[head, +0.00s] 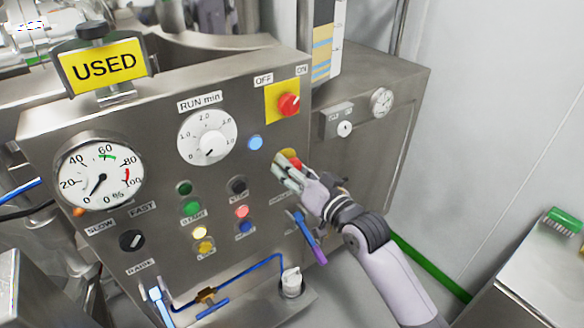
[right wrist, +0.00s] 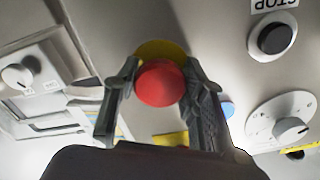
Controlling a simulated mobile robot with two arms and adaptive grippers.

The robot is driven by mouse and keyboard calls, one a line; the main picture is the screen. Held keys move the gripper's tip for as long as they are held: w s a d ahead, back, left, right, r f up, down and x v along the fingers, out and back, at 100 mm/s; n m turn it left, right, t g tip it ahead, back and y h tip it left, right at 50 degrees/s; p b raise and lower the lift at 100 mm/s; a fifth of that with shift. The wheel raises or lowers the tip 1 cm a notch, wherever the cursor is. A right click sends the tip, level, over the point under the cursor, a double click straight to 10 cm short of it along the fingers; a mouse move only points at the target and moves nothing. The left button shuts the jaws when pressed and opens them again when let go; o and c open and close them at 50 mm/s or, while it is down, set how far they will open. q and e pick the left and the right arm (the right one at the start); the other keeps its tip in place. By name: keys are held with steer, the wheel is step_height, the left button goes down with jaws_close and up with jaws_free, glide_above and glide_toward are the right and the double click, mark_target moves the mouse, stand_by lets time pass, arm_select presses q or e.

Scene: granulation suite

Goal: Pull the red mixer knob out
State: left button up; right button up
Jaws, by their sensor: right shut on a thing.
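The red mixer knob (head: 295,162) is a round mushroom knob on a yellow ring, on the right part of the steel control panel (head: 150,110). In the head view my right gripper (head: 284,170) covers much of it. In the right wrist view the red knob (right wrist: 160,84) sits between the two dark fingers of my right gripper (right wrist: 160,78), one on each side, and they are shut on it. The yellow ring (right wrist: 158,49) shows behind the knob. My left gripper is not in view.
A red rotary switch (head: 288,104) on a yellow plate is above the knob, marked OFF and ON. A blue button (head: 255,143), a black button (head: 238,186) and a blue-purple lever (head: 308,236) are close by. Free floor lies to the right.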

jaws_close()
steer(key=shift+s+d+p, duration=0.2)
steer(key=shift+s+p, duration=0.1)
steer(key=shift+p, duration=0.1)
steer(key=shift+s+d+f, duration=0.1)
steer(key=shift+s, duration=0.1)
steer(key=shift+o, duration=2.2)
jaws_free()
steer(key=o, duration=0.4)
steer(key=shift+s+d, duration=0.15)
steer(key=shift+d, duration=0.05)
steer(key=shift+a, duration=0.1)
